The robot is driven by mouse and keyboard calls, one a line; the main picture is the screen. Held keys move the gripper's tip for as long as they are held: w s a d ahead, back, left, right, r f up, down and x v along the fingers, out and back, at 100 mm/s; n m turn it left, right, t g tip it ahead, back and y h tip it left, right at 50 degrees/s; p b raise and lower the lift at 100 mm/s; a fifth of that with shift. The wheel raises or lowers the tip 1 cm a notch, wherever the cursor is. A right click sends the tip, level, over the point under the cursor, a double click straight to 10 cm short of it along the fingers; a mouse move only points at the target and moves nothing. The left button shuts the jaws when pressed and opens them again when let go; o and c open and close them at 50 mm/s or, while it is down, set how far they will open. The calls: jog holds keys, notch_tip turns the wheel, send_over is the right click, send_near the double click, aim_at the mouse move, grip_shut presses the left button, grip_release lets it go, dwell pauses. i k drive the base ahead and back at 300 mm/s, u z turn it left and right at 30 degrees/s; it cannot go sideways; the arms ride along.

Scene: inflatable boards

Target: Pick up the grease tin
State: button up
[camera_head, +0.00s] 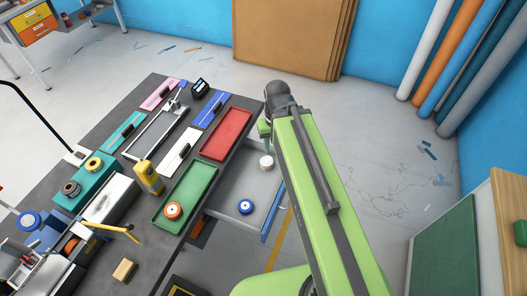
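No label marks the grease tin, so I cannot tell surely which round thing it is. A small round tin with a pale top (266,162) sits in the open grey drawer, just below the end of my arm. A blue round thing with a white centre (245,206) lies nearer in the same drawer. An orange round thing with a white centre (173,209) lies in the green tray. My gripper (267,144) points down close above the pale-topped tin, partly hidden by my green arm. Its fingers are too small and covered to tell whether they touch the tin.
The dark workbench (146,88) holds a green tray (188,190), a red tray (227,134), a yellow tool (148,176) and several small items. The drawer (226,196) has a blue front (271,212). Brown boards (290,38) and coloured rolls (452,60) stand by the wall.

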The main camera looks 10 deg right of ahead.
aim_at(266, 162)
jog(key=z, duration=0.15)
jog(key=k, duration=0.9)
jog(key=u, duration=0.35)
jog(key=i, duration=0.35)
jog(key=z, duration=0.65)
jog(key=k, duration=0.85)
jog(key=u, duration=0.25)
jog(key=i, duration=1.05)
jog(key=u, duration=0.05)
